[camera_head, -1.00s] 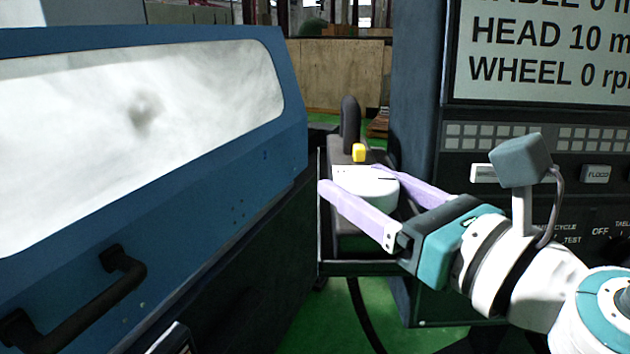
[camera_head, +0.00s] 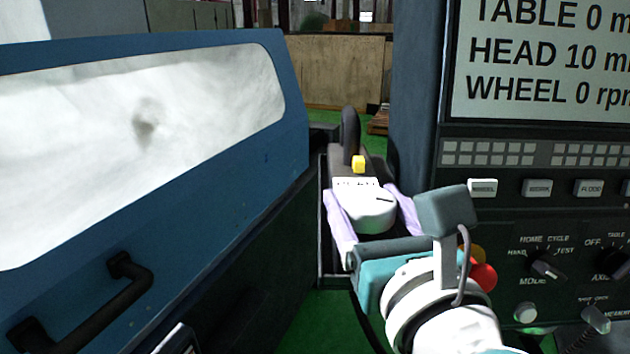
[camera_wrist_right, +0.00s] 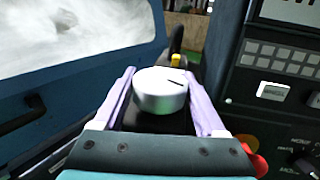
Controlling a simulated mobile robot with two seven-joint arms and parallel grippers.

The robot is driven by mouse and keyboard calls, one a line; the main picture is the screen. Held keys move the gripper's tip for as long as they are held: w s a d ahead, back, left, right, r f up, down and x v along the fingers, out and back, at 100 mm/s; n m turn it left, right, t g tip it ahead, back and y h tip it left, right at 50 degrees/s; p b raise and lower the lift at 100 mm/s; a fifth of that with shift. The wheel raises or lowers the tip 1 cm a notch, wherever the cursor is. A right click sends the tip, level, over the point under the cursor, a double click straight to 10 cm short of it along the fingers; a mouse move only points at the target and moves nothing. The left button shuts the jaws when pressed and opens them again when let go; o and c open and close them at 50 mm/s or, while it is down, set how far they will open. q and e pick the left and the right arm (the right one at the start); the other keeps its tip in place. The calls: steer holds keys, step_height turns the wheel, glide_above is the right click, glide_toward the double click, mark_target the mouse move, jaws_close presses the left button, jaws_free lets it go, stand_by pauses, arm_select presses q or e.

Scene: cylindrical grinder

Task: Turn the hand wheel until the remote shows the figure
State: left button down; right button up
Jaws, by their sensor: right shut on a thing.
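The remote (camera_head: 345,161) is a dark unit with a black loop handle and a yellow button, standing between the machine cover and the control panel. The white round hand wheel (camera_head: 366,213) with a dark line near its right side sits on it. A white display strip behind the wheel is partly covered and too small to read. My right gripper (camera_head: 373,205) is shut on the wheel, one lilac finger along each side. In the right wrist view the wheel (camera_wrist_right: 160,92) lies between both fingers, its top face visible. My left gripper is not in view.
The blue machine cover (camera_head: 290,110) with a cloudy window and black handle (camera_head: 125,285) is close on the left. The control panel (camera_head: 500,220) with knobs and red and yellow buttons is close on the right. Its screen (camera_head: 545,55) reads HEAD 10, WHEEL 0.

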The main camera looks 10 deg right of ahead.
steer(key=m+h+b, duration=0.1)
steer(key=m+h, duration=0.1)
steer(key=h, duration=0.2)
steer(key=shift+f+m+g, duration=0.15)
steer(key=shift+m+g, duration=0.15)
steer(key=shift+m, duration=0.1)
steer(key=shift+d+m+g+h+b, duration=0.1)
steer(key=shift+m+g+h+b, duration=0.5)
steer(key=shift+h, duration=0.5)
steer(key=shift+m+g+h+b, duration=0.2)
steer(key=shift+m+h+b, duration=0.15)
steer(key=shift+m+h, duration=0.6)
steer(key=shift+h, duration=0.35)
steer(key=o, duration=1.3)
steer(key=shift+s, duration=0.1)
steer(key=shift+s+a+r, duration=0.2)
steer(key=shift+s+a, duration=0.05)
steer(key=shift+s, duration=0.05)
steer(key=p+v, duration=0.2)
steer(key=v, duration=0.7)
